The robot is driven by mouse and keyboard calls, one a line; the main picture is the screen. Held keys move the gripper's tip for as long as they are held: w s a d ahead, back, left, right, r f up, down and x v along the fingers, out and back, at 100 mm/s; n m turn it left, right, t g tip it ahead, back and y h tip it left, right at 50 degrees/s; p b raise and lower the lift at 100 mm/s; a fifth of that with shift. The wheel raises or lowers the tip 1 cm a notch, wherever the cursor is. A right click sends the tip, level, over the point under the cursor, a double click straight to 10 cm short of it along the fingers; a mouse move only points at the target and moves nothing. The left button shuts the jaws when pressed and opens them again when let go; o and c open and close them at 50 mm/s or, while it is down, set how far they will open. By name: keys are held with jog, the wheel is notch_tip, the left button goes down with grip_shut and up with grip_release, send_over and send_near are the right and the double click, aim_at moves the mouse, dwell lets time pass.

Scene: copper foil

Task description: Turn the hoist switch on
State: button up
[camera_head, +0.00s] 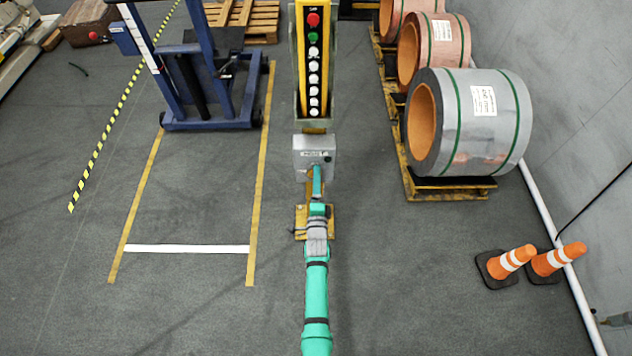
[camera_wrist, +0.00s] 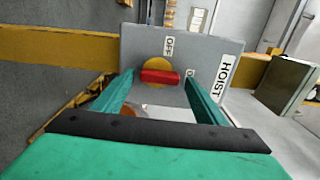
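The grey hoist switch box (camera_head: 314,146) stands on the yellow post below the button panel. In the wrist view its face (camera_wrist: 205,50) carries a HOIST label, an OFF label and a label partly hidden behind the right finger. The switch has a red handle (camera_wrist: 160,77) on a yellow disc (camera_wrist: 153,65); the handle lies across the picture, nearly level. My gripper (camera_wrist: 159,76) is open, with one teal finger on each side of the handle. I cannot tell whether the fingers touch it. In the head view my gripper (camera_head: 317,182) is in front of the box.
A button panel (camera_head: 314,66) with red, green and white buttons rises above the box. A blue lifter (camera_head: 210,90) stands left. Copper coils (camera_head: 470,122) on pallets stand right, with orange cones (camera_head: 512,260) nearer. The floor beside my arm is clear.

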jog(key=shift+s+a+f, duration=0.1)
jog(key=shift+s, duration=0.1)
jog(key=s, duration=1)
jog(key=shift+s, duration=0.3)
